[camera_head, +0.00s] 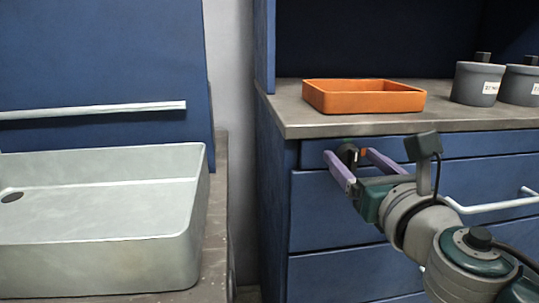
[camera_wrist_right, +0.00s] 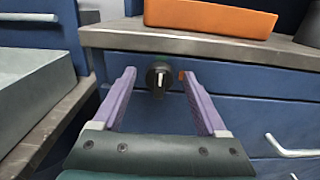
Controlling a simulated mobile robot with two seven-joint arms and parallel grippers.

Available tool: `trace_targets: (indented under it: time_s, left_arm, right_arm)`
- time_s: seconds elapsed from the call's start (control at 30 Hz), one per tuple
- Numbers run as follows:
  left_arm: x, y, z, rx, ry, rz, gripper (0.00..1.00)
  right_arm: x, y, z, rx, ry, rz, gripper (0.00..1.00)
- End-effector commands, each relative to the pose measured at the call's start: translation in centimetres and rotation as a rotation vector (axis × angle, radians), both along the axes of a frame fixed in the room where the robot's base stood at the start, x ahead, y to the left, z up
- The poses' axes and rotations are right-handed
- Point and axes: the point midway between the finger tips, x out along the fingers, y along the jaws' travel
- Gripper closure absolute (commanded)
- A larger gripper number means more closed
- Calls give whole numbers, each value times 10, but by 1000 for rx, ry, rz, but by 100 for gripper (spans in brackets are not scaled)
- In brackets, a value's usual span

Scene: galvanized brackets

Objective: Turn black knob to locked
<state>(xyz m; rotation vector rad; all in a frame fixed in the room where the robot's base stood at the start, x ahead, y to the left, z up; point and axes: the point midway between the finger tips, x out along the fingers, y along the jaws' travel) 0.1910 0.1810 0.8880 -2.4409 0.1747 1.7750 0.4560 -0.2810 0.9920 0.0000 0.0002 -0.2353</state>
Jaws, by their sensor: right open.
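The black knob (camera_head: 347,154) is on the blue drawer front under the grey counter. In the right wrist view the round knob (camera_wrist_right: 157,75) has a pale, near-vertical pointer mark. A small orange mark (camera_wrist_right: 182,76) shows to its right, partly behind a fingertip. My right gripper (camera_head: 348,152) is open, its two purple fingers pointing at the drawer front. In the right wrist view the gripper (camera_wrist_right: 158,72) has one finger on each side of the knob, with gaps visible. I cannot tell how far the tips reach along the knob. My left gripper is not in view.
An orange tray (camera_head: 365,97) and grey lidded canisters (camera_head: 476,83) stand on the counter (camera_head: 450,118) above. A pale drawer handle (camera_head: 490,204) sticks out at right. A grey basin (camera_head: 100,240) is at left, with a gap between the two units.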

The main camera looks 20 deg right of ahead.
Motion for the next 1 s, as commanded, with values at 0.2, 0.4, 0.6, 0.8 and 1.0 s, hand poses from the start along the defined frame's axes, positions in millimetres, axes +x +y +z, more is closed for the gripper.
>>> trace_targets:
  time_s: [0.2,0.4,0.6,0.8,1.0]
  left_arm:
    - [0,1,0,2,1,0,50]
    - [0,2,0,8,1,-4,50]
    - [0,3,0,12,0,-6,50]
    - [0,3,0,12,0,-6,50]
    - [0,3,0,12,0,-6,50]
  right_arm:
    - [0,0,0,0,0,0,28]
    - [0,0,0,0,0,0,51]
    - [0,0,0,0,0,0,73]
    - [0,0,0,0,0,0,96]
    - [0,0,0,1,-1,0,100]
